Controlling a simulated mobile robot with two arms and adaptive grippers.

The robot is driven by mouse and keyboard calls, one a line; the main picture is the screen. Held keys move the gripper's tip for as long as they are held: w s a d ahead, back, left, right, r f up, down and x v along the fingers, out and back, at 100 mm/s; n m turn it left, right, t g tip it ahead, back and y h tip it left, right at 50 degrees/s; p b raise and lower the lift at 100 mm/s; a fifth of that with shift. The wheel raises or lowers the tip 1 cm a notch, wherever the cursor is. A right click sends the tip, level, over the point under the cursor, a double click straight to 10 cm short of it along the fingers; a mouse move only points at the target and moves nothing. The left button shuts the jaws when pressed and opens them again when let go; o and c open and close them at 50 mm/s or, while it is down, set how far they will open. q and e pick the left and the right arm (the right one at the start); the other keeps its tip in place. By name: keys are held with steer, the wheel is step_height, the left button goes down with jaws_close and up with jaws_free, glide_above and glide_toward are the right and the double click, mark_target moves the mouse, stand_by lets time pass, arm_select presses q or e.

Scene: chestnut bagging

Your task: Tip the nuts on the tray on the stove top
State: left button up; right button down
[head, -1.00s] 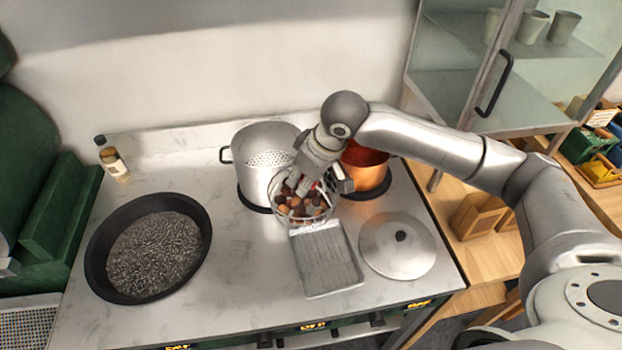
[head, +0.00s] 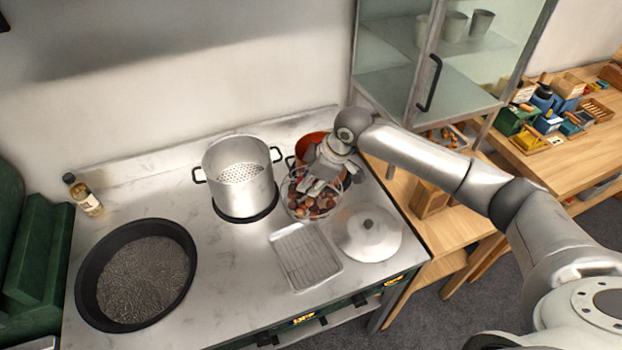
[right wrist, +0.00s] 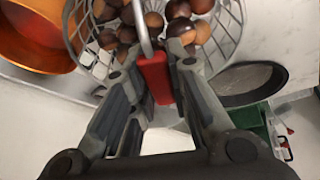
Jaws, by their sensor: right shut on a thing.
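A wire basket (head: 290,204) full of brown chestnuts (head: 318,206) is in the head view, behind the tray. My right gripper (head: 322,180) is over the basket. In the right wrist view its fingers are shut on the basket's red handle grip (right wrist: 155,78), and the chestnuts (right wrist: 180,28) lie inside the wire basket (right wrist: 228,30). The flat grey metal tray (head: 305,258) lies on the pale marbled stove top (head: 225,290), and I see no nuts on it. I cannot tell whether the basket touches the stove top. My left gripper is out of view.
A steel pot with a perforated insert (head: 238,180) stands left of the basket, and an orange copper pot (head: 308,145) is behind it. A round lid (head: 367,233) lies right of the tray. A large black pan (head: 140,275) and a bottle (head: 85,195) are at the left.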

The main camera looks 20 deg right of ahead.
steer(key=shift+s+a+f+n+t+h, duration=0.2)
steer(key=shift+s+t+h, duration=0.1)
steer(key=shift+t, duration=0.25)
steer(key=shift+s+a+f+n+t+h, duration=0.1)
steer(key=shift+s+a+t+h, duration=0.15)
steer(key=shift+t, duration=0.3)
steer(key=shift+s+a+f+t+h, duration=0.15)
steer(key=shift+s+f+t+h, duration=0.15)
steer(key=shift+t+h, duration=0.35)
steer(key=shift+s+a+f+n+t+h, duration=0.1)
steer(key=shift+s+a+n+t+h, duration=0.35)
steer(key=shift+t, duration=0.4)
steer(key=shift+s+a+f+n+t+h, duration=0.15)
steer(key=shift+s+a+t+h, duration=0.1)
steer(key=shift+s+t, duration=0.45)
steer(key=s+a+f+n+t+h+b, duration=0.1)
steer(key=t+b, duration=0.2)
steer(key=b, duration=0.4)
steer(key=s+a+f+n+t+h+b, duration=0.1)
steer(key=s+f+t+b, duration=0.1)
steer(key=b, duration=0.5)
steer(key=s+a+f+n+t+h+b, duration=0.1)
steer(key=s+f+t+b, duration=0.1)
steer(key=t+b, duration=0.3)
steer(key=shift+s+a+f+n+b, duration=0.1)
steer(key=shift+s+a+n+b, duration=0.15)
steer(key=shift+b, duration=1.05)
steer(key=shift+s+a+n+t+b, duration=0.15)
steer(key=shift+n+t+b, duration=0.1)
steer(key=shift+t+b, duration=0.3)
